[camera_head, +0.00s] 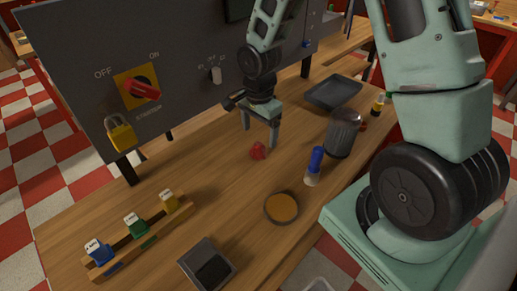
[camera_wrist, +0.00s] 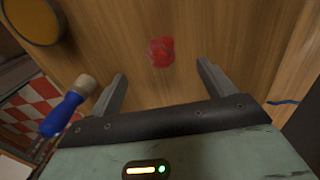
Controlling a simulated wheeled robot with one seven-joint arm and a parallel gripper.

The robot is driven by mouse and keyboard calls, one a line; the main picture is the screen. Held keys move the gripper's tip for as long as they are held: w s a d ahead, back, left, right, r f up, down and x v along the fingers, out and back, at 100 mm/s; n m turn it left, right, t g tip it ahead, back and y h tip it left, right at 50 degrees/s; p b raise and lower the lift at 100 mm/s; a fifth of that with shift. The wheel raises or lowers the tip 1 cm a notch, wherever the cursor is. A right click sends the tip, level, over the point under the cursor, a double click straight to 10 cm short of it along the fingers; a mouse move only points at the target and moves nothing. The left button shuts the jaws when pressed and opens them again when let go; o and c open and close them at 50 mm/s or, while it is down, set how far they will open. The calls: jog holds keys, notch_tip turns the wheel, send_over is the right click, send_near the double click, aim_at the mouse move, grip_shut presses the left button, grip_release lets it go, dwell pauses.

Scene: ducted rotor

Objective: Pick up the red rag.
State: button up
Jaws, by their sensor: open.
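The red rag (camera_head: 258,150) is a small crumpled lump on the wooden table (camera_head: 215,170). In the wrist view the red rag (camera_wrist: 160,51) lies beyond the fingertips, roughly midway between them. My gripper (camera_head: 260,145) is above the table close to the rag, with its fingers pointing down. In the wrist view my gripper (camera_wrist: 160,68) has its two fingers spread wide with nothing between them. The rag appears apart from both fingers.
A dark tray (camera_head: 332,92) lies behind. A grey panel (camera_head: 180,60) with a red switch rises at the left.

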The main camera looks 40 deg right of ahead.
aim_at(258, 143)
jog(key=shift+w+f+p, duration=0.15)
jog(key=shift+f+p, duration=0.35)
jog(key=shift+f, duration=2.7)
jog(key=c, duration=1.1)
